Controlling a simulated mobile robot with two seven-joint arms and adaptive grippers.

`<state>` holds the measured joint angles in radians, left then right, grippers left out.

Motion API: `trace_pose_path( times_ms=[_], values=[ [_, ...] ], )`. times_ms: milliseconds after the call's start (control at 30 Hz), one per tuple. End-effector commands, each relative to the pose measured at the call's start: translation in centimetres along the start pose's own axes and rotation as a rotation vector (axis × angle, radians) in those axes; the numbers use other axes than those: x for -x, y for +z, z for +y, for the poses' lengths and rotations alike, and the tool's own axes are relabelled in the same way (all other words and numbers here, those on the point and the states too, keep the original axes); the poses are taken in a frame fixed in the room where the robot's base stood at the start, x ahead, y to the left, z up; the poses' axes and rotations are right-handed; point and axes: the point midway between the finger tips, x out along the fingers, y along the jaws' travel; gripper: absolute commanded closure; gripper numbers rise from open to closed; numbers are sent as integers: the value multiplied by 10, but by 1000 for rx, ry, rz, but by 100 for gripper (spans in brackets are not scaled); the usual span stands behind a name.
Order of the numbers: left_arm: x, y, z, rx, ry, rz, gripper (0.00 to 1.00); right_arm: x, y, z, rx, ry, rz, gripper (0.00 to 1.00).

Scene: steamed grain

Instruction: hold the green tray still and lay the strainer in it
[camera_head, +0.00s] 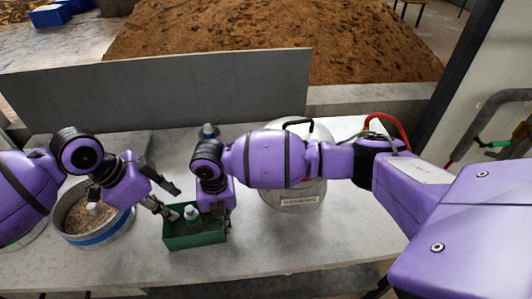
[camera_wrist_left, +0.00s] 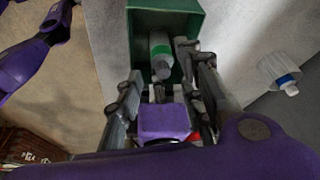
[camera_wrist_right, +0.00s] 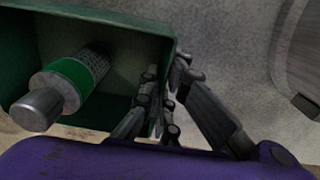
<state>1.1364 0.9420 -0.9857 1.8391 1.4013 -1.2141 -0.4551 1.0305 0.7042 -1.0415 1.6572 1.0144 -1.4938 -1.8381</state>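The green tray (camera_head: 196,240) sits on the table in front of my grippers. A strainer with a green band, grey cap and mesh body (camera_wrist_right: 68,85) is inside the tray, and it also shows in the left wrist view (camera_wrist_left: 161,52). My right gripper (camera_wrist_right: 165,88) is shut on the tray's side wall, one finger inside and one outside.
A round pan of grain (camera_head: 88,222) stands left of the tray, with another capped strainer (camera_head: 96,208) in it. A blue-banded strainer (camera_wrist_left: 283,75) stands behind the tray. A large pale pot (camera_head: 293,190) is at right, partly behind my right arm. A grey panel (camera_head: 160,90) borders the back.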

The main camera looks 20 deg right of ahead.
Motion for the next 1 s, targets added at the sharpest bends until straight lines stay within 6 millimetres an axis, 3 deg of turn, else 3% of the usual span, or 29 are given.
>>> trace_pose_path(
  times_ms=[67,267,667,767,1000],
  values=[
    [0,0,0,0,0,0,65,3,2,2,1,2,-5,100],
    [0,0,0,0,0,0,65,2,2,1,1,2,-4,74],
    [0,0,0,0,0,0,65,7,2,1,1,2,-5,73],
    [0,0,0,0,0,0,65,20,3,1,2,2,-7,73],
    [0,0,0,0,0,0,65,72,3,1,2,3,-9,73]
  ],
)
